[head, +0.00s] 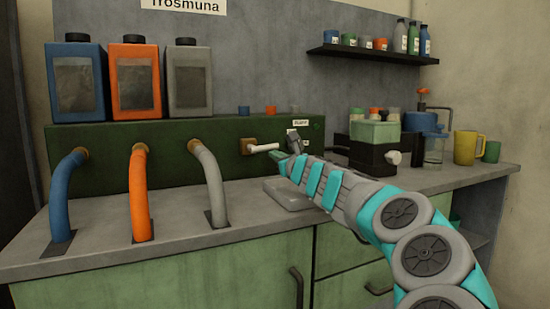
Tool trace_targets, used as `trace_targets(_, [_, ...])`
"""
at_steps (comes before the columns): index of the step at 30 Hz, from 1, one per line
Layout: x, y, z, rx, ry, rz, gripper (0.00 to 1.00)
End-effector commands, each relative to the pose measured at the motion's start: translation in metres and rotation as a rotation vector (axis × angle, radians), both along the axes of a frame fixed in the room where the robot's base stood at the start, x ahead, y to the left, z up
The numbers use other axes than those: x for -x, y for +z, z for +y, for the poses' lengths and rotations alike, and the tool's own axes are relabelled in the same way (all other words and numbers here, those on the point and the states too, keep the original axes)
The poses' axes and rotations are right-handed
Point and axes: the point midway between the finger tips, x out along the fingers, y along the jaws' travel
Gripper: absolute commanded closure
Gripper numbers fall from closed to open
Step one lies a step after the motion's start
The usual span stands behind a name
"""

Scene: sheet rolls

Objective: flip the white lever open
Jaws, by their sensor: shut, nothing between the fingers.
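The white lever (264,148) sticks out to the right from a brown fitting (247,146) on the front of the dark green panel. It lies about level. My gripper (281,160) is shut and empty, at the end of the teal and grey arm coming from the lower right. Its tip is just below and right of the lever's free end in the picture. I cannot tell whether the tip touches the lever.
Blue, orange and grey hoses (139,195) curve from the panel to the counter at the left. Blue, orange and grey canisters (135,80) stand on the panel. A green-topped device (375,133) and a yellow mug (465,147) stand to the right. A grey plate (287,197) lies below the lever.

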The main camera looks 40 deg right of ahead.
Motion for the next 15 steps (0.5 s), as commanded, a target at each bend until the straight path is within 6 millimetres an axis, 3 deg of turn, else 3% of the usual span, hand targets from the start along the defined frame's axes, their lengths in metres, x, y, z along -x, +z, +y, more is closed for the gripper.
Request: trace_targets(15, [0.0,0.026,-0.001,0.4,0.002,0.094,1.0])
